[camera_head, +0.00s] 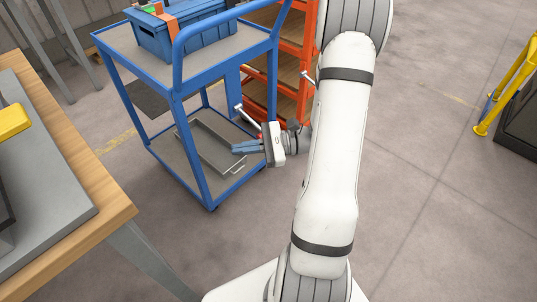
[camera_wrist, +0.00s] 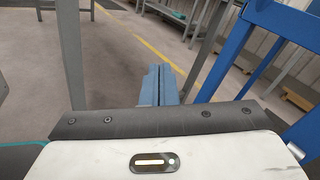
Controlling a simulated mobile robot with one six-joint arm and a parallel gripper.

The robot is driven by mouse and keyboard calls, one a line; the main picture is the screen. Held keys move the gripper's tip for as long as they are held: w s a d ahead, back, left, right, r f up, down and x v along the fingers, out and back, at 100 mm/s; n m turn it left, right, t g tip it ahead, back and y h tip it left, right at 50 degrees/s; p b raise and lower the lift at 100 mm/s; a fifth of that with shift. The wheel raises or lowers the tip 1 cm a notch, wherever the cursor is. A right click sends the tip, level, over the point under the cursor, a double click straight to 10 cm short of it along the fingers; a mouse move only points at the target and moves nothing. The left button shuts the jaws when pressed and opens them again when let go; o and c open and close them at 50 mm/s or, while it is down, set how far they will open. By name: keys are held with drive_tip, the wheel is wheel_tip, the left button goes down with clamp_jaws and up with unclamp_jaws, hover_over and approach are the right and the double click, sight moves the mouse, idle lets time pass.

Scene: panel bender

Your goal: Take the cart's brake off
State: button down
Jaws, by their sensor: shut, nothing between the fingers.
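The blue cart (camera_head: 193,97) stands left of my arm, with an upper deck and a lower shelf. A light metal lever with a pale tip (camera_head: 241,109) sticks out by its right side, just above my gripper; its lower end is hidden behind the gripper. I cannot tell for sure that it is the brake. My gripper (camera_head: 236,147) is at the cart's right side, above the lower shelf, pointing left. Its blue fingers are together and empty, also seen in the wrist view (camera_wrist: 159,85). A pale rod end (camera_wrist: 296,150) shows at the wrist view's lower right, beside the gripper body.
A blue crate (camera_head: 187,36) with a green and an orange item sits on the cart's top. A grey tray (camera_head: 211,147) lies on the lower shelf. An orange rack (camera_head: 287,103) stands behind. A wooden-edged bench (camera_head: 97,190) is at left.

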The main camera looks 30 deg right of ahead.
drive_tip(key=w+d+f+m+t+h+b, duration=0.1)
drive_tip(key=d+f+m+t+h+b, duration=0.3)
drive_tip(key=d+f+m+t, duration=0.3)
drive_tip(key=w+d+f+m+t+h+b, duration=0.1)
drive_tip(key=d+f+m+t+h+b, duration=0.4)
drive_tip(key=d+f, duration=0.5)
wheel_tip(320, 180, down, 6)
drive_tip(key=shift+r+m+t, duration=0.1)
drive_tip(key=shift+m+t, duration=0.9)
drive_tip(key=shift+t, duration=0.1)
drive_tip(key=shift+d, duration=0.1)
drive_tip(key=w+a+r+b, duration=0.3)
drive_tip(key=w+r+b, duration=0.2)
drive_tip(key=w, duration=0.3)
drive_tip(key=shift+w+a+r, duration=0.15)
drive_tip(key=shift+w+r, duration=0.25)
drive_tip(key=shift+r, duration=0.5)
